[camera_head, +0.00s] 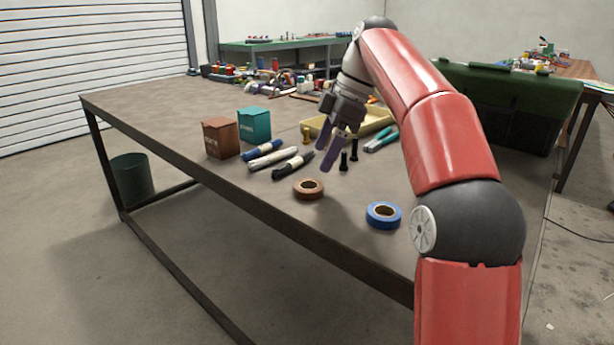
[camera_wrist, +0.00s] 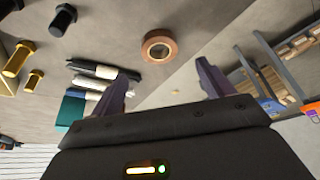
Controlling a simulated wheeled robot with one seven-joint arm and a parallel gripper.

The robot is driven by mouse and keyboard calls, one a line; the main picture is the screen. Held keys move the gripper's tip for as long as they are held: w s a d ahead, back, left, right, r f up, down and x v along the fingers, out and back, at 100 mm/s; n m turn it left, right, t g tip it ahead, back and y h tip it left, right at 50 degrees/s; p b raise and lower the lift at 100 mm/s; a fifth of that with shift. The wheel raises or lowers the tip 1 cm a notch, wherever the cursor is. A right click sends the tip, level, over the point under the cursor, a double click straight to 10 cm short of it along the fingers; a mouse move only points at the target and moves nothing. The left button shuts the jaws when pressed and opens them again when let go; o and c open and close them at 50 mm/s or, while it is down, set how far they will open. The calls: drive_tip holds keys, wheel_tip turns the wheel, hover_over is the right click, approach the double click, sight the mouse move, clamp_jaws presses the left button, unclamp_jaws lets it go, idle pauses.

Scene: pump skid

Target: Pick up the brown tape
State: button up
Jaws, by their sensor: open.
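The brown tape (camera_head: 308,189) is a ring-shaped roll lying flat on the workbench near its front edge in the head view. In the wrist view the brown tape (camera_wrist: 160,46) shows ahead of the fingers, between their lines and apart from them. My gripper (camera_head: 327,155) hangs above the bench, behind and slightly right of the tape. Its purple fingers are open with nothing between them, as the wrist view of my gripper (camera_wrist: 165,80) also shows.
A blue tape roll (camera_head: 383,215) lies right of the brown one. A brown box (camera_head: 221,137) and a teal box (camera_head: 255,124) stand farther left. A yellow tray (camera_head: 375,122) sits behind my gripper.

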sight(312, 179)
drive_tip(key=shift+w+a+f, duration=0.2)
drive_tip(key=shift+f, duration=0.3)
drive_tip(key=shift+s+a+f, duration=0.15)
drive_tip(key=shift+a+f, duration=0.1)
drive_tip(key=shift+f, duration=0.35)
drive_tip(key=b+x, duration=0.1)
drive_tip(key=x, duration=0.4)
drive_tip(key=shift+f+b, duration=0.1)
drive_tip(key=shift+b, duration=0.2)
drive_tip(key=c, duration=1)
